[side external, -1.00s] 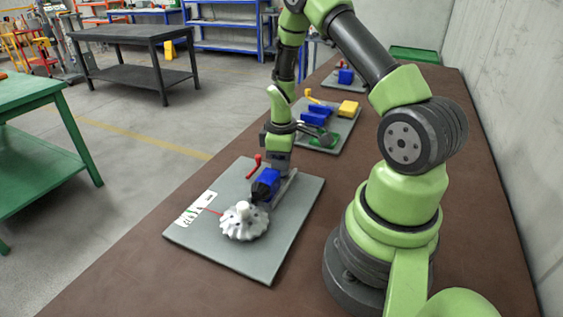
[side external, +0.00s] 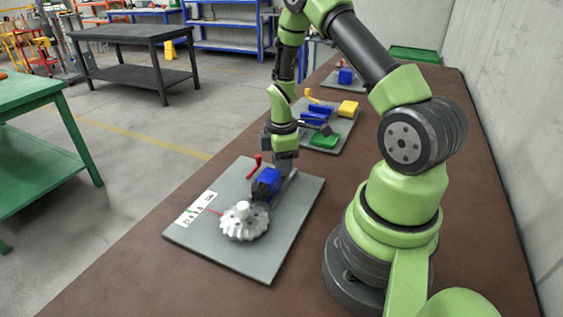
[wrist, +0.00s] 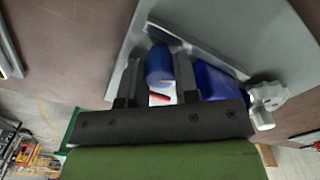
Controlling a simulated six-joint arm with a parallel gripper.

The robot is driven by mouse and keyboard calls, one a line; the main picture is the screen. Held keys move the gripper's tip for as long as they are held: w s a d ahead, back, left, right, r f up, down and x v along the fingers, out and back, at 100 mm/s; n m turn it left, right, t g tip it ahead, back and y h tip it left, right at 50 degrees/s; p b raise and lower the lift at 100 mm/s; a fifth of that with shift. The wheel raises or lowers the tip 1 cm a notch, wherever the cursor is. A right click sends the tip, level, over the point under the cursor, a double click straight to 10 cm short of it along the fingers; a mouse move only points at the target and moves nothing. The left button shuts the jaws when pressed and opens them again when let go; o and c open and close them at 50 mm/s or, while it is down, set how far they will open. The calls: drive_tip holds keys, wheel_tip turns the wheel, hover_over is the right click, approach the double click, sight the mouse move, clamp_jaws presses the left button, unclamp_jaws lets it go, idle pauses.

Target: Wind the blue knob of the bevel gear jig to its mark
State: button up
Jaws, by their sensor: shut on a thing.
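The bevel gear jig stands on a grey plate (side external: 220,258). It has a blue block (side external: 266,183), a whitish toothed gear (side external: 244,222) and a red crank-like handle (side external: 254,166). A white card (side external: 196,208) with a thin red pointer (side external: 212,211) lies at the plate's left. In the wrist view the blue knob (wrist: 158,64) is between my two fingers; my gripper (wrist: 156,88) is shut on it. The blue block (wrist: 215,82) and part of the gear (wrist: 267,104) show to its right. In the side view my gripper (side external: 283,168) hides the knob.
Behind, a second plate (side external: 345,118) carries blue, yellow and green parts. Another blue and red device (side external: 345,75) stands farther back on the brown bench (side external: 400,250). A wall is at the right. The bench front is clear.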

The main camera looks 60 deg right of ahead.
drive_tip(key=o, duration=0.9)
